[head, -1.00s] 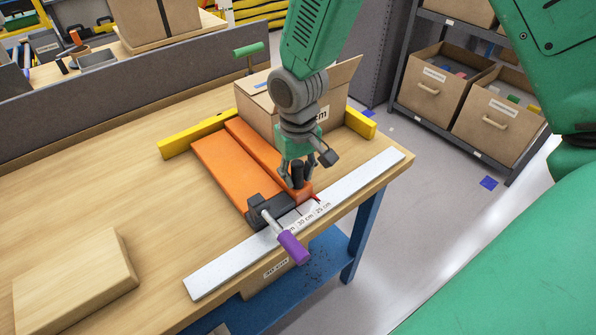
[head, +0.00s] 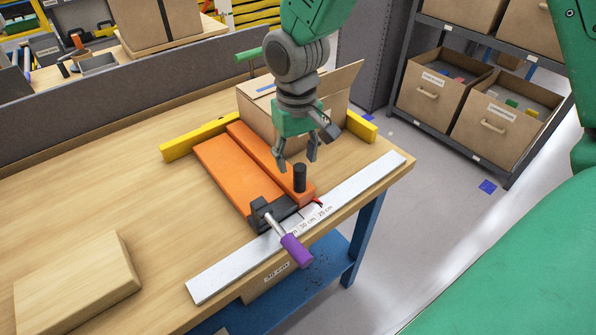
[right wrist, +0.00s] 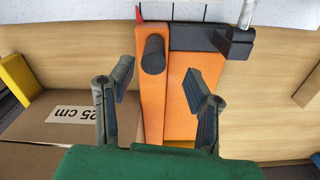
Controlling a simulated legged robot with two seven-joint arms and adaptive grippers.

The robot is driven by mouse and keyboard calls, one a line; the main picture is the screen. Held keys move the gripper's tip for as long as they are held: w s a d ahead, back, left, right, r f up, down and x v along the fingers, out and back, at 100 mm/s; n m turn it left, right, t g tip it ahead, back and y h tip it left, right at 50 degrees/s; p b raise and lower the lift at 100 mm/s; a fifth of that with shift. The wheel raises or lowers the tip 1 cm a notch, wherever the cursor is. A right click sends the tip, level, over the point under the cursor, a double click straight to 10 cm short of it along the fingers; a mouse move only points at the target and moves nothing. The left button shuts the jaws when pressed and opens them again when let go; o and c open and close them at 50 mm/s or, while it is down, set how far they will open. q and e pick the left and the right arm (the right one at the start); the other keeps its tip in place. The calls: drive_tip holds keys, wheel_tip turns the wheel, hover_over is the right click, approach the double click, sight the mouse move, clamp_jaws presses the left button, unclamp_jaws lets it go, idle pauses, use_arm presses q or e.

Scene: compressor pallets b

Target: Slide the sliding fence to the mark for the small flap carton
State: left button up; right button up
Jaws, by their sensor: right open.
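The orange sliding fence (head: 236,178) lies on the table, with a black upright knob (head: 300,178) at its near end. A red pointer (head: 319,201) at that end is at the white scale (head: 220,278), close to the 25 cm label. A black clamp (head: 268,214) with a purple handle (head: 297,250) sits beside the knob. The open flap carton (head: 262,112) stands behind the fence, marked 25 cm (right wrist: 70,114) in the right wrist view. My right gripper (head: 296,162) is open and empty, above and behind the knob (right wrist: 153,54). My left gripper is not in view.
A yellow fence bar (head: 190,140) runs along the back of the work area. A flat wooden block (head: 75,280) lies at the near left. A grey partition (head: 110,115) stands behind the table. The left of the tabletop is mostly clear.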

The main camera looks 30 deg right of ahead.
drive_tip(key=r, duration=0.5)
drive_tip(key=shift+a, duration=0.2)
drive_tip(key=shift+d+r, duration=0.1)
drive_tip(key=shift+r, duration=0.1)
drive_tip(key=shift+d+r, duration=0.2)
drive_tip(key=shift+d, duration=0.15)
wheel_tip(320, 180, up, 4)
drive_tip(key=m+p, duration=0.4)
drive_tip(key=p, duration=0.4)
wheel_tip(320, 180, down, 14)
drive_tip(key=shift+d+f+p, duration=0.1)
drive_tip(key=shift+p, duration=0.45)
drive_tip(key=shift+c, duration=0.3)
